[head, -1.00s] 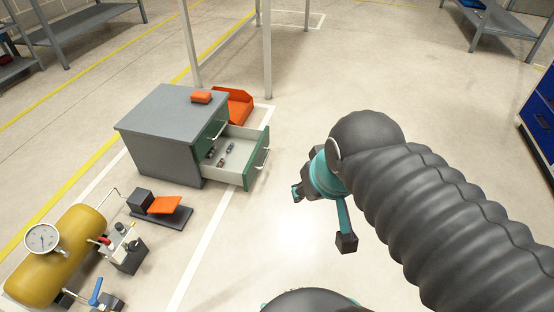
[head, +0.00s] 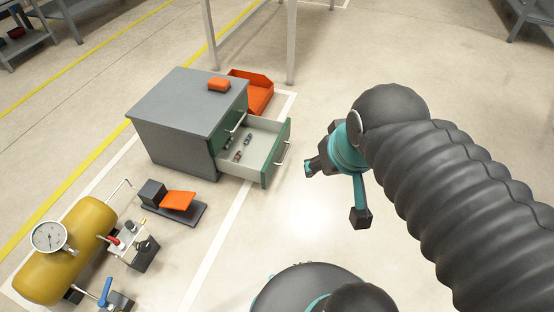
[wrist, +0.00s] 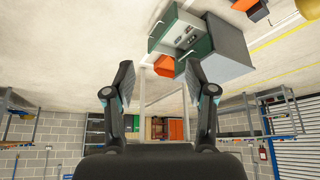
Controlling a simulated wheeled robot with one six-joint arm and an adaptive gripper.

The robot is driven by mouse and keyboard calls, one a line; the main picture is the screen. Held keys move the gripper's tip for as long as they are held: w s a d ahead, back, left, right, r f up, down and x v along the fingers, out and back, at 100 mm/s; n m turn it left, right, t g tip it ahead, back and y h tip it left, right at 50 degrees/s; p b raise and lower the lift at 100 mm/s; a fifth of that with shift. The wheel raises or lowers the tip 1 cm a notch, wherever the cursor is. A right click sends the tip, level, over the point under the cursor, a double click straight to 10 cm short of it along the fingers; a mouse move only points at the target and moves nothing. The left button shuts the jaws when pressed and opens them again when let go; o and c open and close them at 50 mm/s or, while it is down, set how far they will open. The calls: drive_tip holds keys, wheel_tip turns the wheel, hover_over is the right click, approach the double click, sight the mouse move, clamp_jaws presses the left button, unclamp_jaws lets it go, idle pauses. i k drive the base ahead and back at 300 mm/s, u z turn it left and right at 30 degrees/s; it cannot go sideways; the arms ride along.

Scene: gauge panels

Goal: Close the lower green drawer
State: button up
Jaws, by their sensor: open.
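The lower green drawer (head: 276,156) is pulled out to the right from a grey cabinet (head: 182,108) in the head view. Several small items lie inside it. The green upper front (head: 232,121) above it looks flush with the cabinet. My gripper (head: 334,192) is open and empty, to the right of the drawer front and apart from it. In the wrist view, which is upside down, the open drawer (wrist: 184,36) shows beyond and between the spread fingers of my gripper (wrist: 160,85).
An orange block (head: 219,84) lies on the cabinet top. An orange bin (head: 256,92) stands behind the cabinet. A yellow tank with a gauge (head: 68,255) and an orange pedal (head: 177,200) stand at the left front.

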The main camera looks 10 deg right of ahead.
sight(259, 160)
drive_tip(key=k, duration=0.65)
drive_tip(key=u, duration=0.5)
drive_tip(key=i, duration=1.2)
drive_tip(key=z, duration=0.35)
